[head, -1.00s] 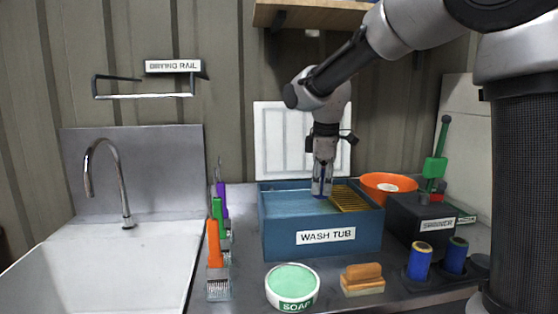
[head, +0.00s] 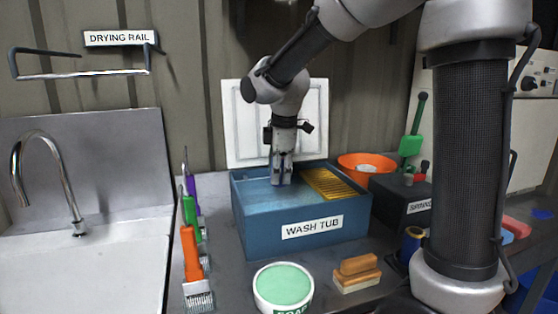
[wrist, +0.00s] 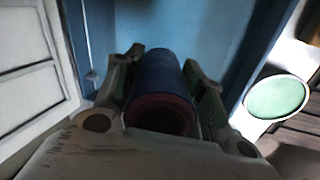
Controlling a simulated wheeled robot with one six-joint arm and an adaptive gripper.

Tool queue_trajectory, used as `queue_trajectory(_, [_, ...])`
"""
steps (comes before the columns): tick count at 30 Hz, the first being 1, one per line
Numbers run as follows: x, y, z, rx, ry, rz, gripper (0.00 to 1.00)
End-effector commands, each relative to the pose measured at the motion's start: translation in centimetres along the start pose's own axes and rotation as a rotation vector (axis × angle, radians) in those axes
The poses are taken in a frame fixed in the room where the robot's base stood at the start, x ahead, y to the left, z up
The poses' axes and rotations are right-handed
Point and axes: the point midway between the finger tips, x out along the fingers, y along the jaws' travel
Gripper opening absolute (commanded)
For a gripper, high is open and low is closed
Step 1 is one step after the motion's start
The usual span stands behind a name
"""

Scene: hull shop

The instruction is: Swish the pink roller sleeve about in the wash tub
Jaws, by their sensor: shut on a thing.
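The blue wash tub (head: 253,232) stands on the bench with bluish water and a yellow ribbed grid (head: 328,184) at its right side. My gripper (head: 281,178) points down into the left part of the tub. In the wrist view my gripper (wrist: 160,80) is shut on a roller sleeve (wrist: 161,80). The sleeve looks dark blue there, with a dull reddish-pink near end; I cannot make out a clearly pink sleeve. Its lower end is hard to see in the head view.
Brushes with orange (head: 190,252), green and purple handles lie left of the tub, beside the sink (head: 80,265). A soap dish (head: 284,287) and a wooden block (head: 357,273) stand in front. An orange bowl (head: 350,162) and the dark spinner box (head: 395,205) stand to the right.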

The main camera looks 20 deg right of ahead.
Motion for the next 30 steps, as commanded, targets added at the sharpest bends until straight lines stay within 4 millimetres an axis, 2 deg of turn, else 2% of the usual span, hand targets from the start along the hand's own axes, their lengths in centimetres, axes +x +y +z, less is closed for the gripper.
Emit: queue_trajectory(30, [10.6, -2.7, 0.4, 0.0, -0.001, -0.002, 0.18])
